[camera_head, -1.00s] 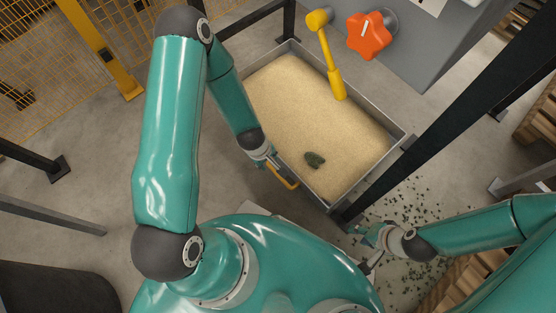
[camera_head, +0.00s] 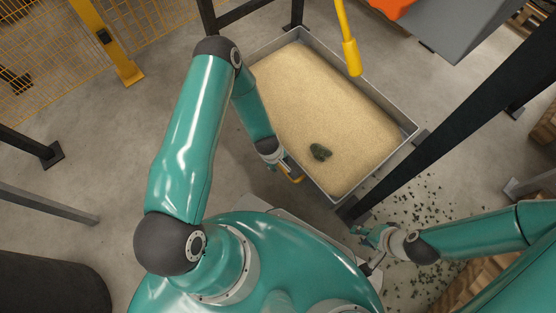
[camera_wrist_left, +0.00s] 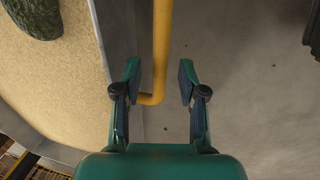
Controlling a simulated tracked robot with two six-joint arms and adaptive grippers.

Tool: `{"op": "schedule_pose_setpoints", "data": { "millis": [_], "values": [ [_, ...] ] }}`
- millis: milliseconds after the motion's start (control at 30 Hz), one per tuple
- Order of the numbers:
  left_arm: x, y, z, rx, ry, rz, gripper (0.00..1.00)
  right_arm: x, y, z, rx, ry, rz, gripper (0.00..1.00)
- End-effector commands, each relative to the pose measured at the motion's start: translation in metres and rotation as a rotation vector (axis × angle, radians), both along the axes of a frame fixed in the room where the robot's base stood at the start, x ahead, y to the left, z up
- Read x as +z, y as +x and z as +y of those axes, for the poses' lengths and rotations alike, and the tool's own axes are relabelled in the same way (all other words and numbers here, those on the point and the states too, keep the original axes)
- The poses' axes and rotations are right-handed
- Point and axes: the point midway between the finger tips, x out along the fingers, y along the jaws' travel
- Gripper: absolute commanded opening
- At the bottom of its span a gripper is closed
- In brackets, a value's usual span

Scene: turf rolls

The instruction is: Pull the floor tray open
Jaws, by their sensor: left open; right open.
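The floor tray (camera_head: 383,166) is a grey metal box filled with pale sand-like grain, with a dark green lump (camera_head: 320,151) on the grain. Its yellow handle (camera_head: 296,179) sits on the near side, partly hidden by my left gripper (camera_head: 286,172). In the left wrist view, my left gripper (camera_wrist_left: 160,75) is open, with the handle bar (camera_wrist_left: 161,35) running between its fingers, closer to the left finger. The tray wall (camera_wrist_left: 116,30) is just left of the bar. My right gripper (camera_head: 362,240) is open and empty, low and to the right of the tray.
A black post (camera_head: 440,130) slants past the tray's right side. Dark crumbs (camera_head: 425,205) litter the floor at right. The floor left of the tray is clear.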

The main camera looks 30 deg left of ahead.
Motion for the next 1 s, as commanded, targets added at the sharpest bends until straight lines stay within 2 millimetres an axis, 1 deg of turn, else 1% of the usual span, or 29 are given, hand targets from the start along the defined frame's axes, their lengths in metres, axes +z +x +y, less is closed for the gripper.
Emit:
{"op": "schedule_pose_setpoints", "data": {
  "millis": [67, 333, 500, 567, 600, 1000],
  "values": [
    [-0.0033, 0.0005, -0.0002, 0.000, 0.000, 0.000, 0.41, -0.0016, 0.0000, 0.0000, 0.000, 0.000, 0.000, 0.41],
    [-0.0032, 0.0006, -0.0005, 0.000, 0.000, 0.000, 0.41, -0.0012, 0.0000, 0.0000, 0.000, 0.000, 0.000, 0.41],
    [-0.0031, 0.0006, -0.0007, -0.001, -0.001, 0.000, 0.13, -0.0013, 0.0000, 0.0000, 0.000, 0.000, 0.000, 0.41],
    [-0.0031, 0.0007, -0.0008, -0.001, -0.001, 0.000, 0.03, -0.0013, 0.0000, 0.0000, 0.000, 0.000, 0.000, 0.41],
    [-0.0031, 0.0008, -0.0009, -0.001, -0.001, 0.000, 0.00, -0.0013, 0.0000, 0.0000, 0.000, 0.000, 0.000, 0.41],
    [-0.0028, 0.0014, 0.0011, -0.001, 0.002, -0.002, 0.00, -0.0011, 0.0001, -0.0001, 0.000, 0.000, 0.000, 0.41]
  ]
}}
